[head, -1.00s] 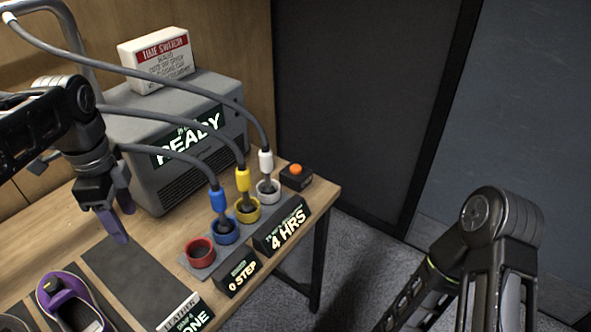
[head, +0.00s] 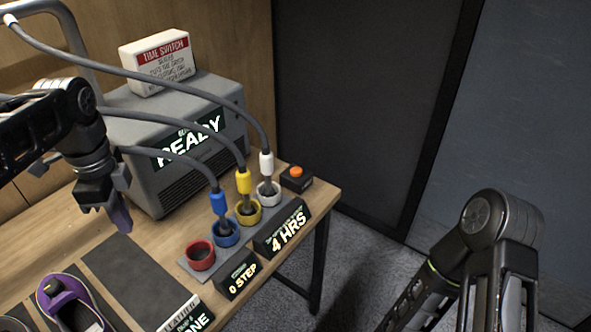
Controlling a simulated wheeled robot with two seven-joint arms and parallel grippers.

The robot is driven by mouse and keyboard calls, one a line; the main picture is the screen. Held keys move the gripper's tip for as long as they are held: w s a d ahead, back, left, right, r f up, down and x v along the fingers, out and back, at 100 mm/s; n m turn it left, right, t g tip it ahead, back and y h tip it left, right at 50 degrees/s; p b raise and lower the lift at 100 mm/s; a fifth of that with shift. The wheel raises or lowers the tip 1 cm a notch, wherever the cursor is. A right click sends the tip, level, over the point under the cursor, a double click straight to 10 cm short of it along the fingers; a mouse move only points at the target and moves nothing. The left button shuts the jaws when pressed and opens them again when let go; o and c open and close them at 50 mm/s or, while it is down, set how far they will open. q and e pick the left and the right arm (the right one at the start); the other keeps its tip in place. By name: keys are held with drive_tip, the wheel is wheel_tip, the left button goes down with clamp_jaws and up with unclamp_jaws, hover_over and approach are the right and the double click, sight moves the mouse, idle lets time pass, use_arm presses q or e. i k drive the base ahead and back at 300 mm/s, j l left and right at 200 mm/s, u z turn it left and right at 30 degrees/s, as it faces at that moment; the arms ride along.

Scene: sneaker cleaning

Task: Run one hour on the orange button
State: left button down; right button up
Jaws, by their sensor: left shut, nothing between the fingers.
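The orange button (head: 296,171) sits on a small black box (head: 297,182) at the table's far right corner, behind the row of sockets. A black sign (head: 283,230) reading "4 HRS" stands in front of it. My left gripper (head: 121,222) is at the left, shut and empty, pointing down above the table in front of the grey machine. It is well apart from the button, with the hoses and sockets between them. My right arm shows at the lower right; its gripper is out of the picture.
A grey machine (head: 175,185) with a "READY" display carries a white time switch sign (head: 157,66). Blue, yellow and white plugs on hoses stand in matching sockets; the red socket (head: 200,256) is empty. A purple sneaker (head: 62,286) lies lower left. A "0 STEP" sign (head: 240,279) stands in front.

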sight(297, 171)
drive_tip(key=i+l, duration=0.15)
drive_tip(key=l, duration=0.25)
drive_tip(key=i+l, duration=0.15)
drive_tip(key=l, duration=0.25)
drive_tip(key=i+l, duration=0.1)
drive_tip(key=l, duration=0.35)
drive_tip(key=i+l, duration=0.15)
drive_tip(key=l, duration=0.25)
drive_tip(key=i+l, duration=0.15)
drive_tip(key=l, duration=0.25)
